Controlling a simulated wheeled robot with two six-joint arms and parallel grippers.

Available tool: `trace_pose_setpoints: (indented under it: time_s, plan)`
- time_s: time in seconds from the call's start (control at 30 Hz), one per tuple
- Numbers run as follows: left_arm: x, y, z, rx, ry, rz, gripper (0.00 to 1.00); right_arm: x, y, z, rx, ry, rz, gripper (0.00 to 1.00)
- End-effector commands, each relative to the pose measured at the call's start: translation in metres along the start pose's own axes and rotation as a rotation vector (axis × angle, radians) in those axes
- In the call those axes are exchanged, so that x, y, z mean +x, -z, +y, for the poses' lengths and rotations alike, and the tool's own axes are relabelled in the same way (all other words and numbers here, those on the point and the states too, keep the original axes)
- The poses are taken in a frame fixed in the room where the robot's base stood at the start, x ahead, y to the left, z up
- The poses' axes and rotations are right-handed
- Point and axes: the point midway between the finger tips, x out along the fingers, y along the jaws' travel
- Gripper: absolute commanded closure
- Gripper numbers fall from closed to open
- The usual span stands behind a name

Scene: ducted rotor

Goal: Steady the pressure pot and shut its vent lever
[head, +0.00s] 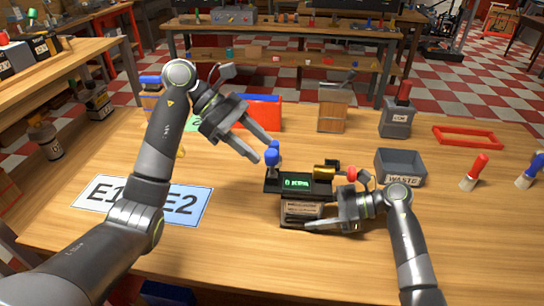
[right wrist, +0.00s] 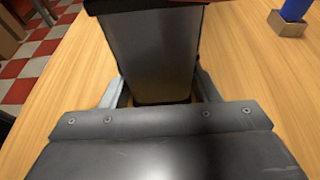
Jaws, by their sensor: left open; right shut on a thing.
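A dark unit with a green-lit display (head: 296,183) stands mid-table; I take it for the pressure pot. A blue-knobbed post (head: 271,158) rises at its left. A brass cylinder (head: 326,172) and a red knob (head: 352,174) sit at its right; I cannot tell which part is the vent lever. My right gripper (head: 322,209) is at the unit's front right. In the right wrist view its fingers close on both sides of a dark grey body (right wrist: 152,55), apparently the pot.
A grey WASTE bin (head: 400,166), a red-handled tool (head: 474,172) and a red frame (head: 467,136) stand to the right. A wooden box (head: 333,108) and a grey canister (head: 397,118) stand behind. An E1/E2 mat (head: 100,192) lies left. The front table is mostly clear.

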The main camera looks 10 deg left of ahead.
Motion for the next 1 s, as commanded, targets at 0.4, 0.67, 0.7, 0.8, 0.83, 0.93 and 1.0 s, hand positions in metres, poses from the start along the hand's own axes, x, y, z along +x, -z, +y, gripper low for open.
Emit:
trace_pose_setpoints:
  time_s: [0.4, 0.67, 0.7, 0.8, 0.83, 0.93, 1.0]
  plan:
    - [-0.055, 0.000, 0.000, 0.000, -0.001, -0.001, 0.52, 0.000, 0.000, 0.000, 0.000, 0.001, 0.000, 0.65]
    - [-0.056, 0.000, 0.000, 0.000, 0.000, -0.002, 0.52, 0.000, 0.000, 0.000, 0.000, 0.001, 0.000, 0.65]
    - [-0.056, 0.000, 0.000, -0.001, 0.000, -0.002, 0.57, 0.000, 0.000, 0.000, 0.000, 0.001, 0.000, 0.65]
    - [-0.055, 0.003, -0.001, -0.023, -0.001, -0.013, 0.70, 0.000, 0.000, 0.000, 0.000, 0.001, 0.000, 0.65]
    - [-0.055, 0.005, -0.002, -0.039, -0.001, -0.021, 0.74, 0.000, 0.000, 0.000, 0.000, 0.001, 0.000, 0.65]
    - [-0.054, 0.015, -0.007, -0.136, -0.004, -0.069, 0.87, 0.000, 0.000, 0.000, 0.000, 0.001, 0.000, 0.65]
    - [-0.053, 0.024, -0.013, -0.240, -0.003, -0.122, 0.96, 0.000, 0.000, 0.000, 0.000, 0.001, 0.000, 0.65]
